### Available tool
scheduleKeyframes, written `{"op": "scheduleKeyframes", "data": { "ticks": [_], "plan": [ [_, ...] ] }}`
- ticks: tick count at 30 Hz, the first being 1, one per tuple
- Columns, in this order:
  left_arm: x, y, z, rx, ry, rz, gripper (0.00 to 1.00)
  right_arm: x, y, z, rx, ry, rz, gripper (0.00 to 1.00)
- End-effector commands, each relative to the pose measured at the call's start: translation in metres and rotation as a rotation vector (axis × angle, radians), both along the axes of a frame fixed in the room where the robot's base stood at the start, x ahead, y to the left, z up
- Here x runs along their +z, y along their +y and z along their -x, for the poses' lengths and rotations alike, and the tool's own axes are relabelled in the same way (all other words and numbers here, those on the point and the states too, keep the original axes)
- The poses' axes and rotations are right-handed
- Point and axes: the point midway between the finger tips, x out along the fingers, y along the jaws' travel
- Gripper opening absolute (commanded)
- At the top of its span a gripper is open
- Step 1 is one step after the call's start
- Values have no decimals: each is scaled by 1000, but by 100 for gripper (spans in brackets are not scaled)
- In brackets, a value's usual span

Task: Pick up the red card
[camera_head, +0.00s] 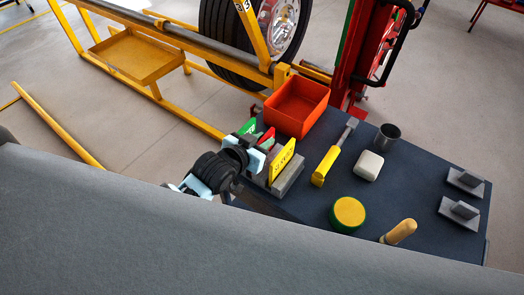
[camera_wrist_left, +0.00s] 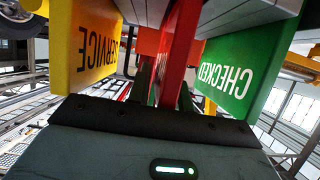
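The red card (camera_head: 267,138) stands between the green card (camera_head: 247,127) and the yellow card (camera_head: 283,160) in a grey holder (camera_head: 288,177) at the table's left edge. My left gripper (camera_head: 252,150) is at the cards. In the left wrist view the red card (camera_wrist_left: 178,55) is seen nearly edge-on, with my left gripper's dark fingers (camera_wrist_left: 167,92) close against both its sides. The yellow SERVICE card (camera_wrist_left: 90,45) is to its left and the green CHECKED card (camera_wrist_left: 238,70) to its right, both outside the fingers. My right gripper is not in view.
On the dark table (camera_head: 320,200) are an orange-red bin (camera_head: 297,105) just behind the cards, a yellow-handled tool (camera_head: 326,165), a white block (camera_head: 368,165), a metal cup (camera_head: 387,137), a yellow-green round item (camera_head: 347,214) and a wooden handle (camera_head: 400,231). A yellow frame with a wheel stands behind.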

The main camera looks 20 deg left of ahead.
Motion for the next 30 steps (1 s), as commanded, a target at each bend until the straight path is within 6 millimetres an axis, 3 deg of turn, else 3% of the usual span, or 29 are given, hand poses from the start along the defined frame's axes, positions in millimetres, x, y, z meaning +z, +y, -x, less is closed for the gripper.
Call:
{"op": "scheduleKeyframes", "data": {
  "ticks": [5,17,30],
  "plan": [
    [0,0,0,0,0,0,0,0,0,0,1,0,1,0],
    [7,0,0,0,-2,1,0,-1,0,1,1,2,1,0],
    [83,0,-1,0,-7,0,0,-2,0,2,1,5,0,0]
  ]
}}
